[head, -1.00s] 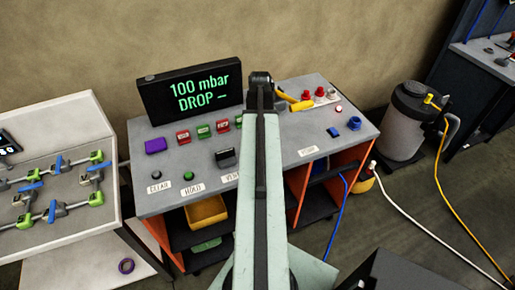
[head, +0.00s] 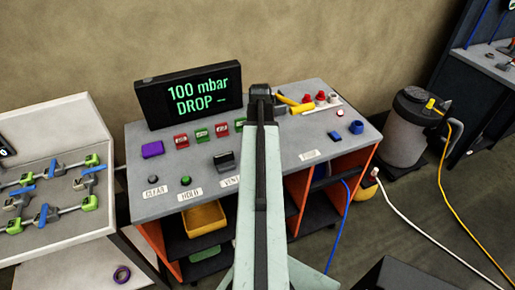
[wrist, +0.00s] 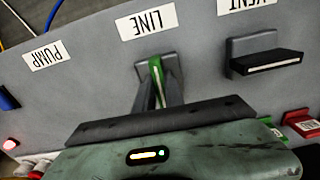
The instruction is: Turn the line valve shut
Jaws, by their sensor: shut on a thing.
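The line valve (wrist: 155,66) shows in the wrist view as a green handle with a pale stripe, just beyond the LINE label (wrist: 147,21). Its handle runs roughly up and down in the picture. My gripper (wrist: 157,80) is shut on it, with the dark fingers on either side of the green handle. The fingers hide part of the handle. In the head view my arm covers the line valve and the fingers. The display (head: 190,94) reads "100 mbar DROP –".
The black vent handle (wrist: 268,61) stands beside the line valve in the wrist view. In the head view, a yellow lever (head: 301,108) and red knobs (head: 320,97) are right of my arm. A clamp tray (head: 60,135) stands left.

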